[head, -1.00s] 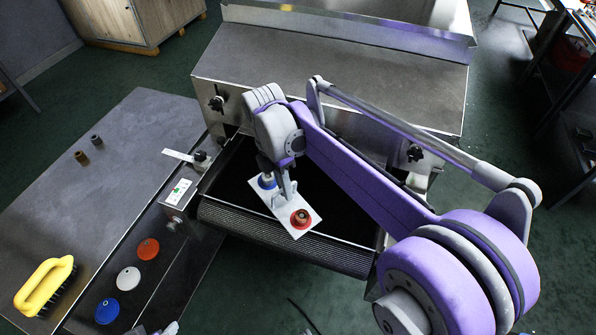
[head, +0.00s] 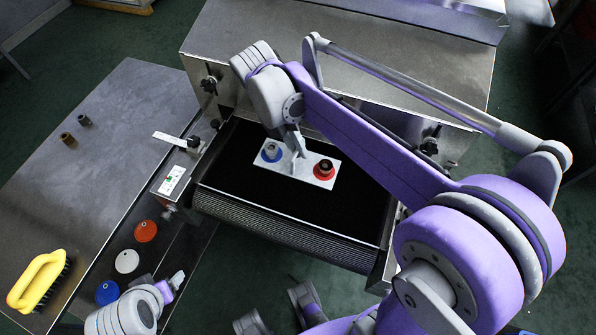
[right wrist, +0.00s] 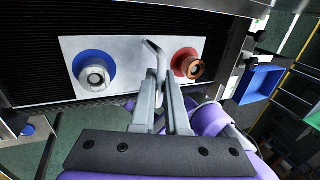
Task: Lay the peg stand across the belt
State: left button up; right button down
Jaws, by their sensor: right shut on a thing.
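The peg stand (head: 297,168) is a pale rectangular plate with a blue ring and grey peg at one end and a red ring with a dark brown peg at the other. It is over the black belt (head: 240,195), its long side running roughly across the belt's width. Whether it touches the belt I cannot tell. My right gripper (head: 294,148) is shut on the stand's middle; in the right wrist view its fingers (right wrist: 162,105) meet a bent grey upright between the rings. My left gripper (head: 172,285) is at the lower left, apart from the stand; its jaws are too small to read.
The metal dryer housing (head: 300,60) stands behind the belt. Left of the belt are a control box (head: 172,181), red, white and blue discs (head: 127,261), a yellow-handled brush (head: 38,282) and two small dark cylinders (head: 67,138). The belt's front part is clear.

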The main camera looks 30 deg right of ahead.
aim_at(298, 167)
notch_tip(298, 167, down, 8)
jog(key=shift+f+b, duration=0.1)
jog(key=shift+b, duration=0.35)
jog(key=shift+f, duration=0.1)
jog(key=c, duration=0.9)
grip_release()
